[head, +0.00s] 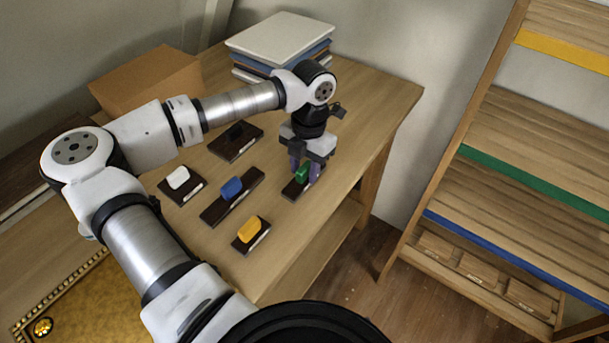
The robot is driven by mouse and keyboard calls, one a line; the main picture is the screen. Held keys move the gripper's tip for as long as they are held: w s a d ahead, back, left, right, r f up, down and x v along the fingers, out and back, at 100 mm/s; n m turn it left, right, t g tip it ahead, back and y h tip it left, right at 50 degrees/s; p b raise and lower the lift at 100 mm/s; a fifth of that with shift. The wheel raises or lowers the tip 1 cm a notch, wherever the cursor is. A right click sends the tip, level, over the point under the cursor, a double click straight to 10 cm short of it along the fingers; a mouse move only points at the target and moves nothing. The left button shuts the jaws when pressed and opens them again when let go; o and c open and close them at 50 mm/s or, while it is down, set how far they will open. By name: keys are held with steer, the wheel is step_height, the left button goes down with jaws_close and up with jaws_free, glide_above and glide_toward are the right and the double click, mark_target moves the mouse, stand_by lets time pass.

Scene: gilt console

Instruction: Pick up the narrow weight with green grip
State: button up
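The narrow weight with green grip (290,192) has a dark, flat base with a pale label strip. It appears to rest on the wooden table near its right edge. My gripper (305,168) points down over it, with its purplish fingers on either side of the green grip (301,174). The fingers are apart with the grip between them. I cannot tell whether they touch it. My gripper hides part of the far end of the weight.
Weights with blue (231,188), yellow (249,230), white (179,178) and dark (236,133) grips lie left of my gripper. A cardboard box (150,82) and a stack of books or folders (280,42) stand behind. A wooden shelf unit (520,140) stands right, across a floor gap.

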mark_target(305, 167)
jaws_close()
steer(key=shift+r, duration=0.15)
step_height(305, 167, up, 20)
steer(key=b, duration=0.3)
steer(key=shift+b, duration=0.3)
